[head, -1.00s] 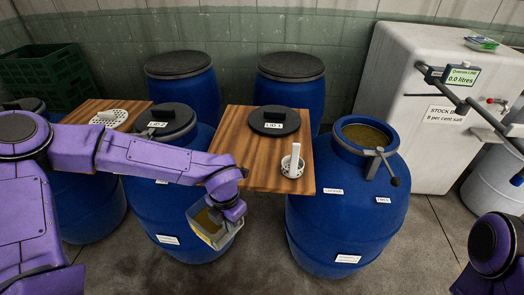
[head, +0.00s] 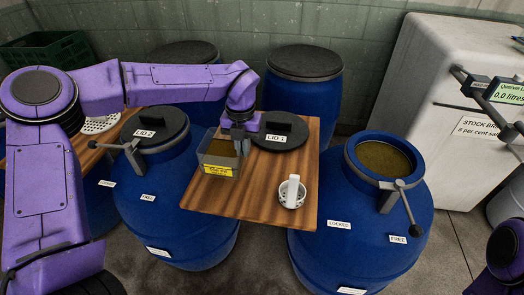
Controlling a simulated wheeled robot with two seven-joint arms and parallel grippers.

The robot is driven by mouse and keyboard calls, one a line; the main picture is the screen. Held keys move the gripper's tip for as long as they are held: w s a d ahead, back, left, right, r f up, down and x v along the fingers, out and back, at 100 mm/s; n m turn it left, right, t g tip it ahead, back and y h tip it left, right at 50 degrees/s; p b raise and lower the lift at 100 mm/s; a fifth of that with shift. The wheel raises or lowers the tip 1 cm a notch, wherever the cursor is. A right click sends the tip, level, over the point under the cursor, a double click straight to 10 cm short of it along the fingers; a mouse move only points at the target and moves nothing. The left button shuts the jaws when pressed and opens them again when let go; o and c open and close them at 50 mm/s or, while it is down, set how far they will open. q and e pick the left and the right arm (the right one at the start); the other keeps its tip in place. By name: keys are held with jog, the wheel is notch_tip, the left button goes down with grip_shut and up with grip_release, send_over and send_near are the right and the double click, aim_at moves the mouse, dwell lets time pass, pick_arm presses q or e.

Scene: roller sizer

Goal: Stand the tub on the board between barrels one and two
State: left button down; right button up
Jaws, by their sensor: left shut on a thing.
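The tub (head: 217,172), clear-grey with a yellow label and brownish contents, is upright over the left part of the wooden board (head: 265,197). I cannot tell whether its base touches the wood. My left gripper (head: 238,143) is shut on the tub's right side, near the rim. Barrel one (head: 365,240), at the right, is open and shows brownish contents. Barrel two (head: 165,195), at the left, is closed by the lid marked LID 2 (head: 160,123). The board spans between them. My right gripper is out of view; only part of that arm shows at bottom right.
The lid marked LID 1 (head: 280,138) lies at the board's back, close to my left gripper. The board's front middle is bare. A clamp lever (head: 400,195) sticks out from barrel one.

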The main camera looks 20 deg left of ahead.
aim_at(243, 169)
pick_arm(q)
jog(key=s+f, duration=0.2)
jog(key=f, duration=0.1)
jog(key=f+p, duration=0.1)
jog(key=shift+s+d+f, duration=0.15)
jog(key=shift+s+f, duration=0.15)
jog(key=shift+s, duration=0.1)
jog(key=f, duration=0.1)
jog(key=w+f, duration=0.1)
jog(key=f, duration=0.1)
jog(key=shift+w+d+f+p, duration=0.1)
jog(key=shift+w+d+p, duration=0.1)
jog(key=shift+p, duration=0.1)
jog(key=shift+w+a+f, duration=0.1)
jog(key=shift+w+f, duration=0.15)
jog(key=shift+s+a+r, duration=0.1)
jog(key=shift+s+r, duration=0.05)
jog(key=shift+s, duration=0.3)
jog(key=c, duration=1.2)
grip_release()
jog(key=shift+f, duration=0.2)
jog(key=shift+c, duration=0.2)
jog(key=shift+r, duration=0.2)
notch_tip(243, 169, up, 12)
jog(key=b, duration=0.2)
jog(key=shift+b, duration=0.35)
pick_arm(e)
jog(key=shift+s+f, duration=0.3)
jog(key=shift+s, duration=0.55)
